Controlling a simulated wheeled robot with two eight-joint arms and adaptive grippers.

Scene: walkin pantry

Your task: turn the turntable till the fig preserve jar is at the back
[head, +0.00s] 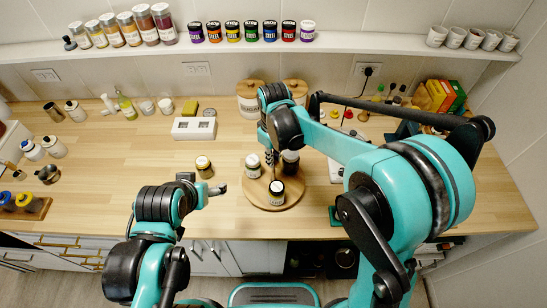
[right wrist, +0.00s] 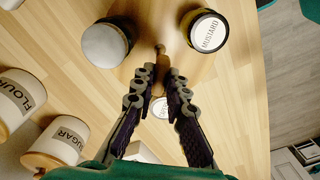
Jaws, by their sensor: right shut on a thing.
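The round wooden turntable (head: 262,201) sits near the counter's front, with a short wooden peg (right wrist: 160,49) standing up from it. A dark mustard jar (head: 277,190) is at its front; its label also reads in the right wrist view (right wrist: 208,32). A white-lidded jar (head: 252,162) stands at the left and a dark jar (head: 290,168) at the back right. I cannot read a fig label. My right gripper (head: 271,172) is over the turntable, its fingers (right wrist: 161,76) shut on the peg. My left gripper (head: 218,189) is left of the turntable; its fingers are unclear.
A separate jar (head: 204,168) stands on the counter left of the turntable. Flour (right wrist: 18,98) and sugar (right wrist: 62,138) canisters stand behind it. A white box (head: 194,129) is at the back left. The counter between that box and the left-end jars is mostly clear.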

